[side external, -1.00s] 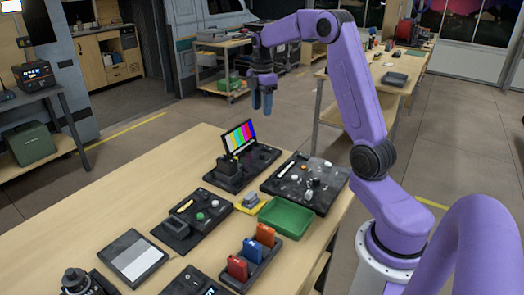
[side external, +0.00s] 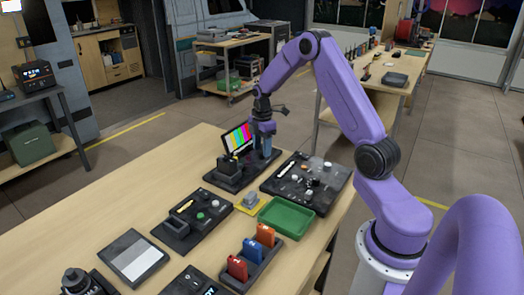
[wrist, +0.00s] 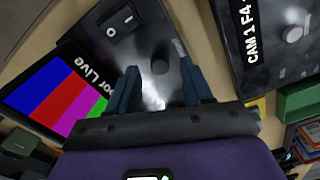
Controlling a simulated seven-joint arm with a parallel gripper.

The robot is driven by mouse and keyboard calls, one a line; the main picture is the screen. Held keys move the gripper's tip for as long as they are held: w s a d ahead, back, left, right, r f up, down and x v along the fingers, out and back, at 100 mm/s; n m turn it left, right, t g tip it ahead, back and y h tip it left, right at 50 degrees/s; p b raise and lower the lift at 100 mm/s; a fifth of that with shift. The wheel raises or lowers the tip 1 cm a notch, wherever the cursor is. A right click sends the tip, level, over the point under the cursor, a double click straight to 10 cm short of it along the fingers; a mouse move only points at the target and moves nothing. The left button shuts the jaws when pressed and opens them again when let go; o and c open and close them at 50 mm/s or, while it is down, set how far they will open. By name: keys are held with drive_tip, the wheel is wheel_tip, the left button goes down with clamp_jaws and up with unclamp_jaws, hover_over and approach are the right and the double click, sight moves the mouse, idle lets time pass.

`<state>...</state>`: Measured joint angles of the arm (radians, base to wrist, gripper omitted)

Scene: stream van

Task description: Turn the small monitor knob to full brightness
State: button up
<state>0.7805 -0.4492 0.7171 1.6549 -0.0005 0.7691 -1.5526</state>
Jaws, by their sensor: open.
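The small monitor (side external: 238,138) shows colour bars and stands on a dark base (side external: 224,182). In the wrist view its screen (wrist: 55,98) lies at the left, beside the base (wrist: 140,20). A small dark round knob (wrist: 160,66) on the base sits between my fingers, apart from both as far as I can tell. My gripper (side external: 264,148) points down over the right part of the base, beside the screen. In the wrist view my gripper (wrist: 160,86) is open and empty. The knob cannot be made out in the side view, and its pointer mark is not clear.
A rocker switch (wrist: 118,24) is on the same base. A black panel with knobs (side external: 282,186) lies right of the monitor; it also shows in the wrist view (wrist: 255,70). A green tray (side external: 287,218) and another control panel (side external: 180,230) are nearer.

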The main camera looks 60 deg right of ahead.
drive_tip(key=shift+f, duration=0.9)
clamp_jaws()
